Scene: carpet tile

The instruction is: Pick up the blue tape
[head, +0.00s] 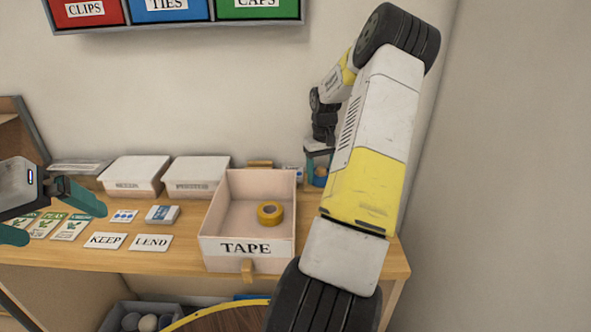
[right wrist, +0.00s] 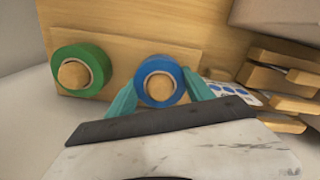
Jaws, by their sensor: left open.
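The blue tape (right wrist: 160,101) is a roll around a wooden peg on a wooden board in the right wrist view. In the head view a bit of blue (head: 320,181) shows below my right gripper (head: 319,160), mostly hidden by my right arm. In the right wrist view the teal fingers of my right gripper (right wrist: 160,80) stand on both sides of the blue tape, at or very near its edges. Whether they press on it is unclear. My left gripper (head: 50,215) is open and empty above the left of the bench.
A green tape roll (right wrist: 80,72) sits on a peg beside the blue one. An open bin labelled TAPE (head: 222,215) holds a yellow tape roll (head: 270,213). Two lidded white boxes (head: 197,170) and several cards (head: 150,242) lie left of it. Wall bins (head: 170,12) hang above.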

